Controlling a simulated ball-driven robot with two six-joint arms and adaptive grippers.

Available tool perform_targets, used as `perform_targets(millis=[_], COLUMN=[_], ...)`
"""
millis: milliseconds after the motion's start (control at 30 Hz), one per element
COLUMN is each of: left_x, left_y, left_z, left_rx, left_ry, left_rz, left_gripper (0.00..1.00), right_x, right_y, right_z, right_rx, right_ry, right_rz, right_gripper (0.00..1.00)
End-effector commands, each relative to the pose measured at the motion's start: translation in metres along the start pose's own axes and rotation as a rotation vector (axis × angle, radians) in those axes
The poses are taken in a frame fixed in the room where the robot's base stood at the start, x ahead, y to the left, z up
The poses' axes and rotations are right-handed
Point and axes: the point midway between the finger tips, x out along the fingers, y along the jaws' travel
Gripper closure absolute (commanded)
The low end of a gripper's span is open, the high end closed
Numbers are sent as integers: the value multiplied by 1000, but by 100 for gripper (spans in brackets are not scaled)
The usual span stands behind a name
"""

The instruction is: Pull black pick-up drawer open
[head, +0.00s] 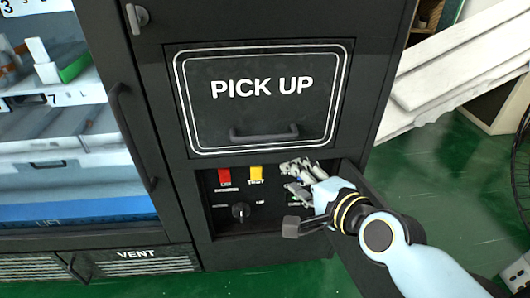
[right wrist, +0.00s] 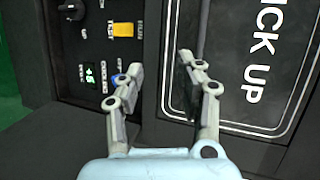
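The black pick-up drawer (head: 262,75) is in the upper middle of the head view, with a white "PICK UP" label and a white outline. It looks shut, flush with the dark cabinet front. Its dark bar handle (head: 264,136) runs along its lower part. My right gripper (head: 293,180) is below and to the right of that handle, in front of the control panel, not touching the handle. In the right wrist view its two fingers (right wrist: 160,75) are apart with nothing between them. The drawer front (right wrist: 255,75) shows beside the right finger. My left gripper is not in view.
Below the drawer, an open recess holds a control panel with a red switch (head: 224,177), a yellow switch (head: 256,173) and a black knob (head: 240,211). Its small door (head: 350,255) stands open under my right arm. A glass-fronted display section (head: 60,150) is at left.

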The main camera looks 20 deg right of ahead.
Motion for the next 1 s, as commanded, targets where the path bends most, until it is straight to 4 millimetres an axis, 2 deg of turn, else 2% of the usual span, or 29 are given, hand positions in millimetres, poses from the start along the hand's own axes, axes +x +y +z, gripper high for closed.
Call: perform_targets(millis=[33,67,133,233,367,700,833,1000], left_x=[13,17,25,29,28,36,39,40], left_y=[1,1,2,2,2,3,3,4], left_z=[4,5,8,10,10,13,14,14], left_rx=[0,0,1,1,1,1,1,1], left_ry=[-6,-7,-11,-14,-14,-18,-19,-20], left_rz=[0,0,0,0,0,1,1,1], left_gripper=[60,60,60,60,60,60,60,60], right_x=[0,-1,-4,0,12,77,94,104], right_y=[-20,-34,-51,-46,-50,-58,-60,-62], right_z=[3,4,6,7,7,7,7,7], right_rx=[30,41,50,51,49,47,46,46], right_ry=[-6,-9,-11,-9,-9,-9,-9,-9], right_rz=[-64,-97,-147,-142,-145,-143,-141,-141], right_gripper=[64,64,64,64,64,64,64,64])
